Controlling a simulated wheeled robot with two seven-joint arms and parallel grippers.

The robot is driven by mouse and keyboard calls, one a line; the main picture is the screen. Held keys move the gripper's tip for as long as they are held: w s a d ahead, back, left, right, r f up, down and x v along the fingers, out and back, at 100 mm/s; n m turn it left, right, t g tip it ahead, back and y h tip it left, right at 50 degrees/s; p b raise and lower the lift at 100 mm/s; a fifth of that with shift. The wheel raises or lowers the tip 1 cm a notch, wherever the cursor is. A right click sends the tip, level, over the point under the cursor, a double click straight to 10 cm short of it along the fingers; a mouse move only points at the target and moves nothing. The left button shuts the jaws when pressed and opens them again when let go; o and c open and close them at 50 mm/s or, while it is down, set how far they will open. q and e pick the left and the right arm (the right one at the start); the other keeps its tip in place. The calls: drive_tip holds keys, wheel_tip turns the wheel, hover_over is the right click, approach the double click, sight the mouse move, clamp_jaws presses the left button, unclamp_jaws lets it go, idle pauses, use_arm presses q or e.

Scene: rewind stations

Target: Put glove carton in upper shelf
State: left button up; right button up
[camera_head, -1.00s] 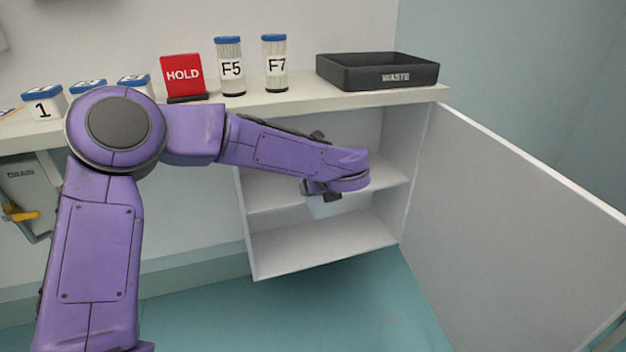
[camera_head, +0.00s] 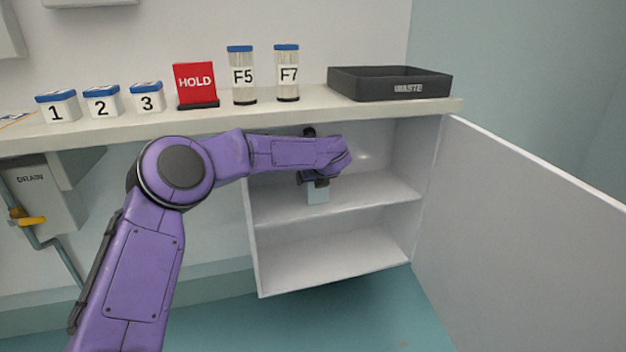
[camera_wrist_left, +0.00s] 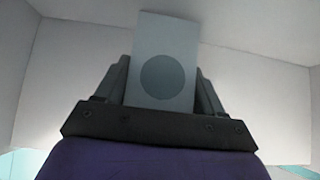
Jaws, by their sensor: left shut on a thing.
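The glove carton is a pale blue-grey box (camera_head: 317,194) with a dark round mark, seen in the left wrist view (camera_wrist_left: 161,75). My left gripper (camera_head: 316,182) is shut on it, one finger on each side of it in the wrist view (camera_wrist_left: 160,92). It holds the carton in the open cabinet, at the height of the upper shelf (camera_head: 375,191). In the head view the carton hangs below the gripper, by the shelf's front; I cannot tell whether it touches the shelf. My arm hides part of the upper compartment. My right gripper is not in view.
The cabinet door (camera_head: 530,220) stands open at the right. The lower compartment (camera_head: 335,262) is empty.

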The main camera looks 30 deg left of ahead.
use_arm(q)
drive_tip(key=shift+f, duration=0.2)
drive_tip(key=o, duration=1.3)
